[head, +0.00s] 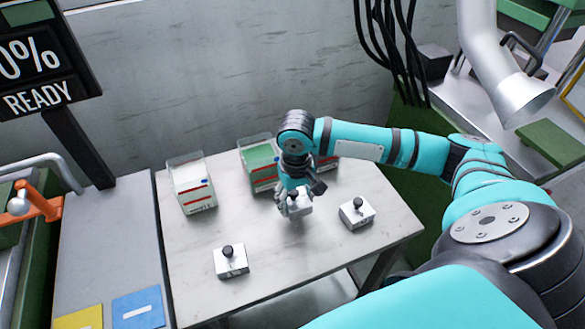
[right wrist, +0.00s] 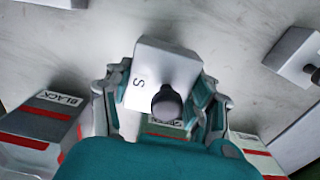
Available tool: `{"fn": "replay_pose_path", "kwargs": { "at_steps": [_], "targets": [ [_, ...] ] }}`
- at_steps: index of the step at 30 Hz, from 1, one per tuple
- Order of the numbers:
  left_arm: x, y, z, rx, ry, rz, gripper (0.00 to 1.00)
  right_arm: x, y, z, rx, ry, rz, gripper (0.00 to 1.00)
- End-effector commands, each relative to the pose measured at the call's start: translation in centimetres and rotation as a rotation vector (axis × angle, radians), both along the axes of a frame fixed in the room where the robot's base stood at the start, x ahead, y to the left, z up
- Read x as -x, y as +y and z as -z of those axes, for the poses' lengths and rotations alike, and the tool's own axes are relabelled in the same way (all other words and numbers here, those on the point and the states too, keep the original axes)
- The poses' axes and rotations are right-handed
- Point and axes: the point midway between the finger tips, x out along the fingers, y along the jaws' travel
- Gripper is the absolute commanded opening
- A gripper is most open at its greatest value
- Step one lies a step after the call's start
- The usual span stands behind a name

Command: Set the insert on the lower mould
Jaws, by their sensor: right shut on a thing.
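My right gripper (head: 297,196) is shut on an insert (head: 300,205), a small silver-grey block, over the middle of the table. In the right wrist view the held insert (right wrist: 162,75) shows a letter S and a dark round knob, with a finger of the right gripper (right wrist: 165,100) on each side. Two similar blocks with black knobs rest on the table, one front left (head: 231,261) and one to the right (head: 357,212). I cannot make out the lower mould for certain in either view. My left gripper is not in view.
A clear bin (head: 193,185) with pale contents and a bin with green contents (head: 259,160) stand along the table's back. A third is partly hidden by my arm. An orange lever (head: 38,203) stands at left.

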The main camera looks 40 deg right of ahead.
Motion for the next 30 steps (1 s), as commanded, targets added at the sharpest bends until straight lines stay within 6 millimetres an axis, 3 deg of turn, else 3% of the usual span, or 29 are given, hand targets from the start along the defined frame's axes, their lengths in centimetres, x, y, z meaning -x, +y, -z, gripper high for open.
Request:
{"fn": "replay_pose_path", "kwargs": {
  "at_steps": [3,7,11,18,29,30],
  "targets": [
    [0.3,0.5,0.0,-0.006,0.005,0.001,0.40,-2.1,-1.0,0.0,0.000,-0.003,0.002,0.00],
    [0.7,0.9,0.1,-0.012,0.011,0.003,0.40,-3.1,-1.6,0.2,-0.001,-0.002,0.000,0.00],
    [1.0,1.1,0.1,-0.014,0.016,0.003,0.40,-3.2,-1.7,0.7,-0.001,-0.001,-0.001,0.00],
    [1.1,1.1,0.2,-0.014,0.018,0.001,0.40,-3.2,-1.8,3.6,0.001,-0.001,-0.001,0.00],
    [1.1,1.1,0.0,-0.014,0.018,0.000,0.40,-3.2,-1.7,3.9,-0.001,-0.002,-0.002,0.00],
    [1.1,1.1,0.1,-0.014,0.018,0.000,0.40,-3.1,-1.7,4.1,0.000,0.000,-0.002,0.58]
  ]
}}
